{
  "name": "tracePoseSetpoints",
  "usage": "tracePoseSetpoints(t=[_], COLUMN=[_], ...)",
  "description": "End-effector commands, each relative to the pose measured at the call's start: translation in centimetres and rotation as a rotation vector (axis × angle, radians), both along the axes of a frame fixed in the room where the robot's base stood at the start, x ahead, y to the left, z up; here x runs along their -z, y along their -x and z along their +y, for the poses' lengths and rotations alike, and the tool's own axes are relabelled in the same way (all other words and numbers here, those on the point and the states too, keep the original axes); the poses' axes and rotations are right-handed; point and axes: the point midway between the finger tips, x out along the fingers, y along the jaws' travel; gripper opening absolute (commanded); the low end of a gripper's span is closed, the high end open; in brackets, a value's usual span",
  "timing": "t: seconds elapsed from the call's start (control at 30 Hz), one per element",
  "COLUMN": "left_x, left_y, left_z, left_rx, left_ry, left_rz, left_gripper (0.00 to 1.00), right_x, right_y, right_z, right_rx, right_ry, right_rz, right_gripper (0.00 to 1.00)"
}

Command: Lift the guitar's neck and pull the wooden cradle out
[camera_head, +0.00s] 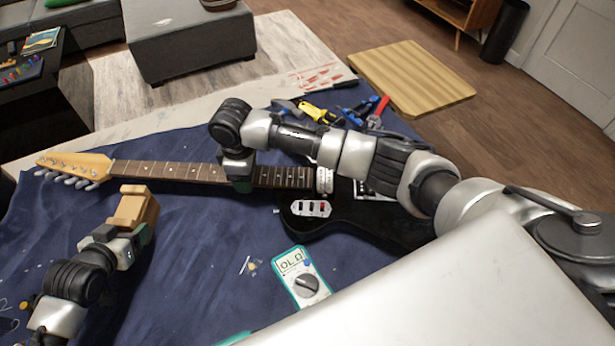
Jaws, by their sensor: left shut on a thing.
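The black electric guitar (362,222) lies across the blue cloth, with its neck (150,169) and headstock (75,163) pointing left. The wooden cradle (132,206) is in front of the neck, near the headstock and apart from it in the picture. My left gripper (141,228) is shut on the cradle from the near side. My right gripper (239,178) reaches down over the neck near the body, with a finger on its near side. The far finger is hidden, so I cannot tell whether it is closed on the neck. My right arm covers part of the guitar's body.
A multimeter (303,278) lies on the cloth (190,262) in front of the guitar. Yellow-handled (320,113) and red-handled (378,112) tools lie behind it. A wooden board (412,78) is at the back. The cloth between cradle and multimeter is mostly clear.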

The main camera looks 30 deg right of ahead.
Motion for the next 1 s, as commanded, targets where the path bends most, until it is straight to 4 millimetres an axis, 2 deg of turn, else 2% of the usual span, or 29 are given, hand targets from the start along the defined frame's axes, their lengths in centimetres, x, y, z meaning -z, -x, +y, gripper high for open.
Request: tracePoseSetpoints(t=[0.3, 1.0], left_x=[-0.17, -0.17], left_y=[-0.05, -0.05], left_z=[-0.02, -0.02], left_rx=[0.0, 0.0], left_ry=[0.001, 0.001], left_rz=[-0.003, -0.003], left_gripper=[0.38, 0.38], right_x=[-0.36, 0.44], right_y=[-0.17, -0.18], right_z=[-0.05, -0.04], right_rx=[0.001, 0.001], right_ry=[-0.002, -0.002], right_rz=[-0.005, -0.005], right_gripper=[0.13, 0.13])
